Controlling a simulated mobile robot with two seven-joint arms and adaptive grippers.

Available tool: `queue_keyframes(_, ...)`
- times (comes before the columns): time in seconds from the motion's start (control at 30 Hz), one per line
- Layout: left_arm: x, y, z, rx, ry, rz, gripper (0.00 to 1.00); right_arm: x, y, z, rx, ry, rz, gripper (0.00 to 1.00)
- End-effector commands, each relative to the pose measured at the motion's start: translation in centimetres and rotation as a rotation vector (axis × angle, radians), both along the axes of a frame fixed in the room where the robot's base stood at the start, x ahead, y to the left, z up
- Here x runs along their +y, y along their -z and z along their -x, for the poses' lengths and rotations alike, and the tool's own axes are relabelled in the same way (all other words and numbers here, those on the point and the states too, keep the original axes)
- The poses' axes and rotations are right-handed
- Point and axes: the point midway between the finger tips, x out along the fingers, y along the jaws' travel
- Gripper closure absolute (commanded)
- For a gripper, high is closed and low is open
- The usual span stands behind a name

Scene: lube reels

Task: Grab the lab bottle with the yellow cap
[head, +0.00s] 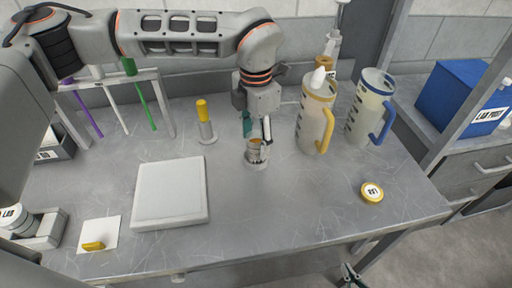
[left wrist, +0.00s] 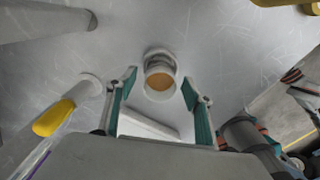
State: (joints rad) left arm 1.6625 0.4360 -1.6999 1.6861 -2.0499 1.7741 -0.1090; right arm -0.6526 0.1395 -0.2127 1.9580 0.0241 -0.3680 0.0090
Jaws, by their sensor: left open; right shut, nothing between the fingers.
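A small pale cylindrical bottle (head: 257,155) with a yellow-tan top stands on the metal bench; it looks like the lab bottle. In the left wrist view the bottle (left wrist: 160,76) shows its round tan top, centred just beyond and between the fingertips. My left gripper (head: 257,129) points down over it, open, with one teal-padded finger on each side. I cannot tell whether the fingers reach down beside it; no contact shows. My right gripper (head: 351,275) is low at the front edge, away from the bench objects, shut and empty.
A yellow-topped upright tool (head: 205,122) stands left of the bottle. A yellow-handled jug (head: 315,118) and a blue-handled jug (head: 369,108) stand right. A yellow round piece (head: 372,191) lies front right. A white square plate (head: 170,192) lies front left. Bench is clear in front.

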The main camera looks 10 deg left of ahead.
Motion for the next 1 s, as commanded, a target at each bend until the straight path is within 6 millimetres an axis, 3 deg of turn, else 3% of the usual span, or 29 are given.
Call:
queue_keyframes(0.17,-0.1,1.6,0.0,-0.001,0.001,0.001,0.48,0.1,-0.9,-0.5,-0.015,0.001,-0.003,1.00)
queue_keyframes(0.4,-0.1,1.7,0.0,-0.001,0.001,0.000,0.48,0.0,-0.8,-0.5,-0.014,0.000,-0.002,1.00)
queue_keyframes(0.57,-0.1,1.7,0.0,-0.001,0.001,0.000,0.90,0.0,-0.6,-0.4,-0.010,0.000,-0.001,1.00)
queue_keyframes(1.0,-0.1,1.2,-0.1,-0.004,0.001,0.001,0.92,0.0,-0.3,-0.3,-0.005,0.001,0.000,1.00)
